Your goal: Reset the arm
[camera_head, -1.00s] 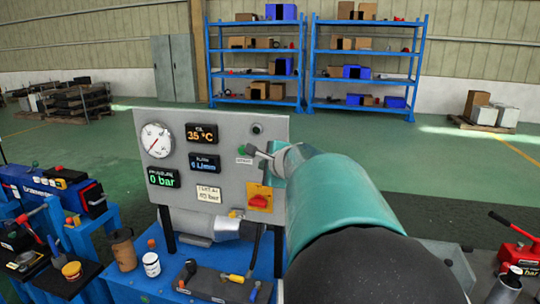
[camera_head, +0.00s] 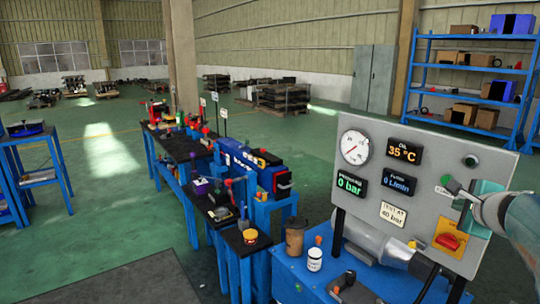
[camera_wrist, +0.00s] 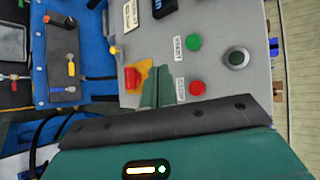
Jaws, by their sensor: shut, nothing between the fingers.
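My gripper (camera_wrist: 158,86) is shut and empty in the wrist view, its teal fingers together in front of the grey control panel (camera_wrist: 222,18). They overlap the yellow plate of a red rotary switch (camera_wrist: 131,78), beside a red button (camera_wrist: 197,88). A green button (camera_wrist: 194,42) is further up. I cannot tell whether the fingers touch the panel. In the head view my arm reaches in from the right edge, over the right side of the panel (camera_head: 400,215). The fingertips are hard to make out there.
The panel stands on a blue bench (camera_head: 290,285) with a brown container (camera_head: 294,236) and a white jar (camera_head: 314,260). Blue stands with tools (camera_head: 235,242) run to its left. Blue shelves (camera_head: 470,70) and a grey cabinet (camera_head: 373,80) are behind. Green floor (camera_head: 110,225) is open at left.

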